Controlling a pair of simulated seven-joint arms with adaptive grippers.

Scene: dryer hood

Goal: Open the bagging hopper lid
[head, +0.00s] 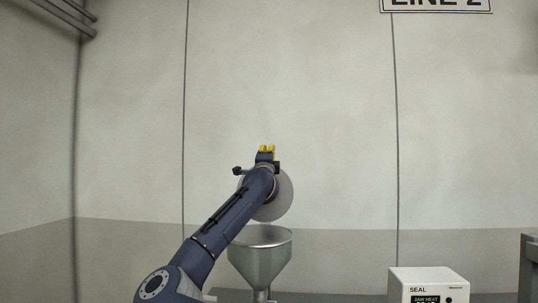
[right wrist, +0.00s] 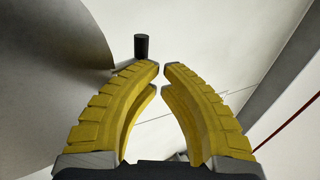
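The steel funnel hopper (head: 259,262) stands at bottom centre in the head view, its round rim visible. A round grey lid (head: 284,196) stands raised above and behind it, partly hidden by my arm. One gripper (head: 267,149) is in front of the lid's upper edge. It appears to be my right one. In the right wrist view the lid (right wrist: 50,75) fills the upper left. A short black knob (right wrist: 141,46) is just beyond the fingertips, outside the gap. My right gripper (right wrist: 161,66) has its tips almost together with nothing between them. My left gripper is not in view.
A white sealer box (head: 428,284) marked SEAL stands at the lower right, with a dark grey unit (head: 529,265) at the right edge. A pale panelled wall is behind.

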